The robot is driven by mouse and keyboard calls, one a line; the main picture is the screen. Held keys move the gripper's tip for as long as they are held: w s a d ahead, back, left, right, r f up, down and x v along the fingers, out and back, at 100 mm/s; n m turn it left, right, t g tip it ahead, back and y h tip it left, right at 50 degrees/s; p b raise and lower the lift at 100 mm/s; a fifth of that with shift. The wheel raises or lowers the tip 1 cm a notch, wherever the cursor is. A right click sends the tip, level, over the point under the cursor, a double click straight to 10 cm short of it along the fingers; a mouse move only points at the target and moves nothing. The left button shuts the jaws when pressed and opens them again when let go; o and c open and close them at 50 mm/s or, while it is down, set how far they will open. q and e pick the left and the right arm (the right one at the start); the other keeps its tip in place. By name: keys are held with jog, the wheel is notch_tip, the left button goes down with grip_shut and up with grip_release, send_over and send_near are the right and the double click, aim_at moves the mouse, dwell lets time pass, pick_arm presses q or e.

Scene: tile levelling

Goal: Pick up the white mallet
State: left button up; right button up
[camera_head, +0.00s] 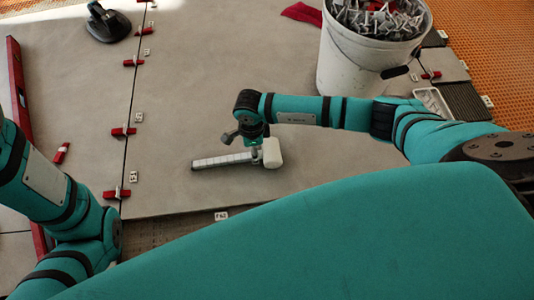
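The white mallet (272,153) lies on the large grey tile in the middle of the head view. Its white head is at the right and its segmented light grey handle (222,160) points left. My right gripper (248,140) is right above the mallet, close to where the handle meets the head.
A white bucket (345,75) full of clips stands at the upper right, with a red cloth (302,14) beside it. A suction cup (107,24) sits at the upper left. Red wedges (116,194) line the tile joint, and a red level (17,85) lies at the left.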

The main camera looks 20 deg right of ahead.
jog(key=f+b, duration=0.2)
jog(key=f, duration=0.1)
jog(key=f+b, duration=0.2)
jog(key=shift+w, duration=0.25)
jog(key=shift+r, duration=0.15)
jog(key=shift+c, duration=0.3)
grip_shut()
